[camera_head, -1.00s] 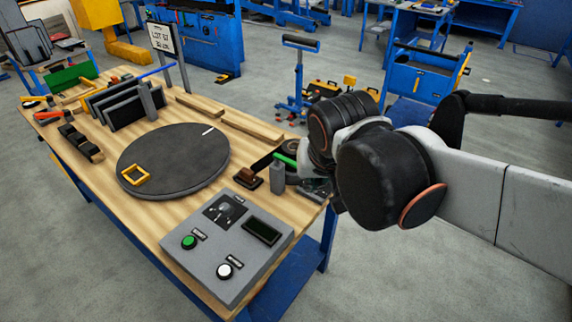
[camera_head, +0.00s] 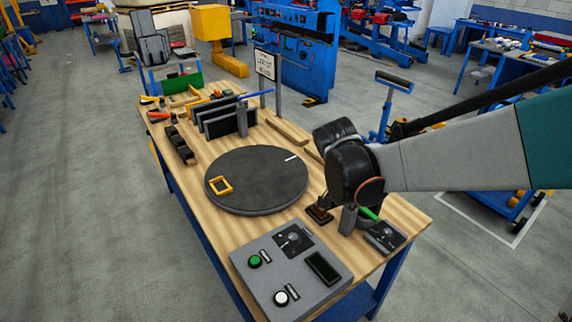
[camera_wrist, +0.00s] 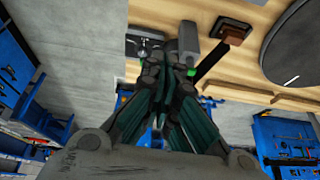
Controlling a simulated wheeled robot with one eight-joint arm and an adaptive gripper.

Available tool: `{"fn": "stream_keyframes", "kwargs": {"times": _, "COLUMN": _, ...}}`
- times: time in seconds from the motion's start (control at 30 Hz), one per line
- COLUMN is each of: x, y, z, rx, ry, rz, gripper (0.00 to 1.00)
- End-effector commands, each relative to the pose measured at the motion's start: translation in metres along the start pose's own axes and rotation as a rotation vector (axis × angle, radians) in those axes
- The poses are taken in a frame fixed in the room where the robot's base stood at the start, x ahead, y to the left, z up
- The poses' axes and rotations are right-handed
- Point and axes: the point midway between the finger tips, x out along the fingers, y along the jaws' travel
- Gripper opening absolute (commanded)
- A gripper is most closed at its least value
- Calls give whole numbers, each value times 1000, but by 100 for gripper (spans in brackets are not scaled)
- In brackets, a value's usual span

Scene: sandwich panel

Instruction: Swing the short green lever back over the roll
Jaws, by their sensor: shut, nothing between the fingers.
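The short green lever (camera_head: 369,213) shows in the head view just under my wrist, beside an upright grey post (camera_head: 348,219). Green bits of the lever (camera_wrist: 191,72) also show on either side of my fingers in the wrist view. My gripper (camera_wrist: 170,75) is shut and empty, its dark teal fingers together across the lever's line. I cannot tell whether they touch it. In the head view my arm hides the gripper. The roll is mostly hidden behind my wrist, and I cannot make it out clearly.
A small dial box (camera_head: 384,236) sits close at the right table edge. A brown block with a black arm (camera_head: 319,210) stands left of the post. A dark round turntable (camera_head: 257,206) and a grey button panel (camera_head: 259,285) take up nearby table space.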

Motion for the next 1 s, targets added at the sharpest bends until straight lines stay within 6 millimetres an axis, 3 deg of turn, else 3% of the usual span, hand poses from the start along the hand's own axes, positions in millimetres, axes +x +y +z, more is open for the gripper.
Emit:
{"fn": "stream_keyframes", "kwargs": {"times": 0.1, "x": -2, "y": -8, "z": 20, "rx": -11, "ry": -24, "rz": 18, "gripper": 0}}
{"fn": "stream_keyframes", "kwargs": {"times": 0.2, "x": -3, "y": -9, "z": 26, "rx": -13, "ry": -33, "rz": 24, "gripper": 0}}
{"fn": "stream_keyframes", "kwargs": {"times": 0.57, "x": -1, "y": -8, "z": 26, "rx": -14, "ry": -34, "rz": 25, "gripper": 0}}
{"fn": "stream_keyframes", "kwargs": {"times": 0.77, "x": 19, "y": -8, "z": 28, "rx": -13, "ry": -34, "rz": 25, "gripper": 0}}
{"fn": "stream_keyframes", "kwargs": {"times": 1.0, "x": 60, "y": -6, "z": 30, "rx": -13, "ry": -34, "rz": 26, "gripper": 0}}
